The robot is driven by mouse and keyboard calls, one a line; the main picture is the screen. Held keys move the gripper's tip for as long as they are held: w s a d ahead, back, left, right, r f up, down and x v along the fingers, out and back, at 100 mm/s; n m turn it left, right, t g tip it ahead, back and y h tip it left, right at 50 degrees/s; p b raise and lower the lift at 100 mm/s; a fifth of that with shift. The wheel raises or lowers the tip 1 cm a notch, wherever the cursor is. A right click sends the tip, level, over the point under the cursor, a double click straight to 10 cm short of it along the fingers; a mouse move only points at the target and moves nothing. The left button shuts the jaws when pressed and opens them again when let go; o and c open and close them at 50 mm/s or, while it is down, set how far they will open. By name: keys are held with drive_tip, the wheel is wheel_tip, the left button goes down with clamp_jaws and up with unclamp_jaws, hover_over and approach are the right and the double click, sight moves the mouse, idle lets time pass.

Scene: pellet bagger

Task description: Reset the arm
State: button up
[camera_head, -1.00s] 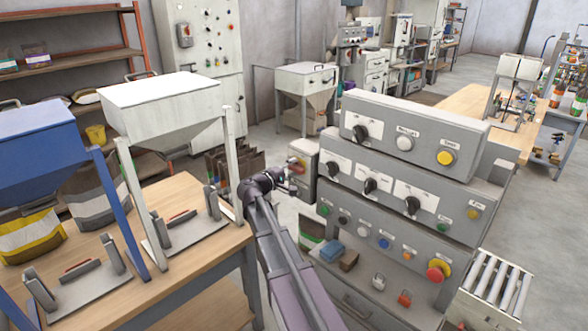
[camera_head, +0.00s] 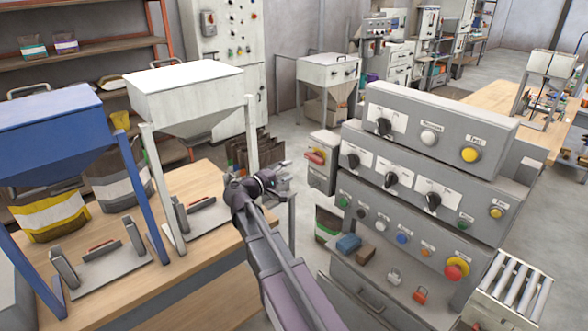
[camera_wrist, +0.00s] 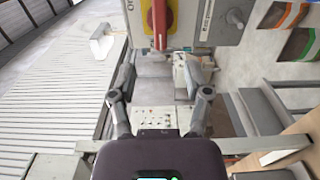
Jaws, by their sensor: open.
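My gripper (camera_head: 281,175) is at the end of my raised arm, in the gap between the hopper table and the grey control console, in the head view. In the wrist view my gripper (camera_wrist: 162,98) shows two dark fingers spread apart with nothing between them. A red handle on a yellow plate (camera_wrist: 160,22) is ahead of the fingers at the top of that view. My gripper appears apart from everything around it.
The control console (camera_head: 415,215) with knobs and buttons stands to the right. A white hopper (camera_head: 185,90) and a blue hopper (camera_head: 50,135) stand on the wooden table (camera_head: 110,300) to the left. A small box with a red handle (camera_head: 322,165) stands just beyond my gripper.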

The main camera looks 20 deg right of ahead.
drive_tip(key=shift+a, duration=0.15)
drive_tip(key=shift+s+f, duration=0.1)
drive_tip(key=shift+s, duration=0.05)
idle(0.4)
drive_tip(key=s+f+m+g+y, duration=0.2)
drive_tip(key=s+f+g+y, duration=0.15)
drive_tip(key=s+f, duration=0.3)
drive_tip(key=s+a+f+m+g+y, duration=0.2)
drive_tip(key=s+a+f+y, duration=0.9)
drive_tip(key=s, duration=0.4)
drive_tip(key=shift+s+a+f+g+y, duration=0.15)
drive_tip(key=shift+a+f+g+y, duration=0.25)
drive_tip(key=shift+y, duration=0.85)
